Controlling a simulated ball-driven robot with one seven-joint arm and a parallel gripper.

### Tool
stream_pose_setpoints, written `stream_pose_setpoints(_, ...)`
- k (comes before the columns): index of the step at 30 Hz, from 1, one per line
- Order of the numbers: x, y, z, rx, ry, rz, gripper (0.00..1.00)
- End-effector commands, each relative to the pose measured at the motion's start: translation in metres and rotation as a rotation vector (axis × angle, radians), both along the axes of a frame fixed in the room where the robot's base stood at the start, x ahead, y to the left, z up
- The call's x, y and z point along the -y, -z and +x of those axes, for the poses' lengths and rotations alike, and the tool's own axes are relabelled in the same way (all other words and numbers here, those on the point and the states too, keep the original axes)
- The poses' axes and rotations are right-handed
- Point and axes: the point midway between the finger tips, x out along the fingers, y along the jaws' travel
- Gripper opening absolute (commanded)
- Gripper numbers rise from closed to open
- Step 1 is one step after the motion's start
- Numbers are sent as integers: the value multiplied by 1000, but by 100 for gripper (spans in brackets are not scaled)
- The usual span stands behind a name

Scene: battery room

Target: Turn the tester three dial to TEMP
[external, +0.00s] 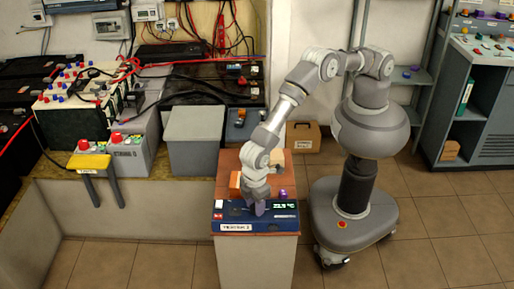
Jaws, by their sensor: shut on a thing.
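Tester three is a blue panel (232,214) on top of a pedestal with a brown wooden top, with a white label (237,227) on its front. A lit green display (285,206) sits at its right and seems to show a temperature reading, too small to read surely. My gripper (260,209) points down over the middle of the panel, left of the display, and is shut on the dial. The dial is hidden by the fingers, so its pointer and markings cannot be seen.
An orange block (235,181) stands on the pedestal top left of my wrist, and a small purple item (282,193) lies to its right. A bench with batteries (131,149) and a grey box (195,138) is at the left. The tiled floor in front is clear.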

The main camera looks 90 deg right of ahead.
Motion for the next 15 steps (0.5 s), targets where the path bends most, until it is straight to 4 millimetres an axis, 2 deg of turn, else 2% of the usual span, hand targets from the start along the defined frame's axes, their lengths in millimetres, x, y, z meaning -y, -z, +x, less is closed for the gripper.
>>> stream_pose_setpoints(15,0,-1,1,2,82,1,9)
